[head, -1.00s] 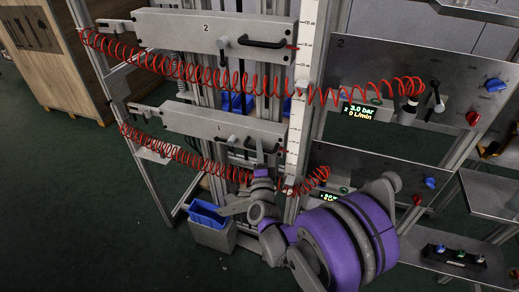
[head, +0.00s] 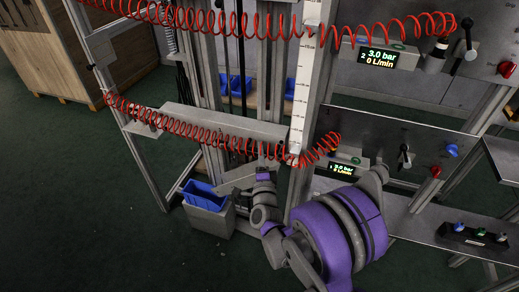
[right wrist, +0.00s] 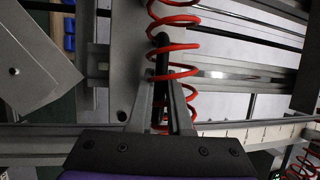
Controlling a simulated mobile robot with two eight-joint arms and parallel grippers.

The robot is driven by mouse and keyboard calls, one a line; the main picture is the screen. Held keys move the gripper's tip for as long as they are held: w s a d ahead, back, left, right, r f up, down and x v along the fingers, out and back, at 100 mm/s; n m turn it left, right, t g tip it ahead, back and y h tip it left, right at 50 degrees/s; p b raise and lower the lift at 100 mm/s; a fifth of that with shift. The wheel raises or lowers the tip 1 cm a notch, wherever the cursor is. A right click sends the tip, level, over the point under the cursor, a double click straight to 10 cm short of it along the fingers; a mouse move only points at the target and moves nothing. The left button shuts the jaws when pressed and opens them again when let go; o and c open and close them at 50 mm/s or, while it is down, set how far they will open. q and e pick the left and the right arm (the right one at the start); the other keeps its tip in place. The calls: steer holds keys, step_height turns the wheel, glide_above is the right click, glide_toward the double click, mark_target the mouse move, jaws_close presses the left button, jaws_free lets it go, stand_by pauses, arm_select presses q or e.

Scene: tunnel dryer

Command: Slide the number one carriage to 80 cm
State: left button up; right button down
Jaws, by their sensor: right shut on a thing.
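The number one carriage (head: 235,121) is a long grey box lying across the uprights, with its front face partly behind a red coiled hose; its number is not visible. My right gripper (head: 263,171) is at the right part of the carriage, just below the hose. In the right wrist view, the fingers of my right gripper (right wrist: 160,95) are closed around the black handle (right wrist: 161,62) on the carriage's grey plate (right wrist: 126,65). The white scale (head: 301,90) runs upright beside the carriage; its figures are too small to read. My left gripper is not in view.
The red hose (head: 185,121) crosses the carriage's front and, in the wrist view, loops around my fingers. A second hose (head: 215,20) hangs above. A blue bin (head: 204,194) stands below left. Panels with displays (head: 380,58) are at the right.

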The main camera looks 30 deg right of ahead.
steer(key=shift+f, duration=0.2)
steer(key=c, duration=0.8)
jaws_free()
steer(key=shift+c, duration=0.2)
steer(key=v, duration=1)
steer(key=shift+s+b, duration=0.35)
steer(key=shift+a, duration=0.15)
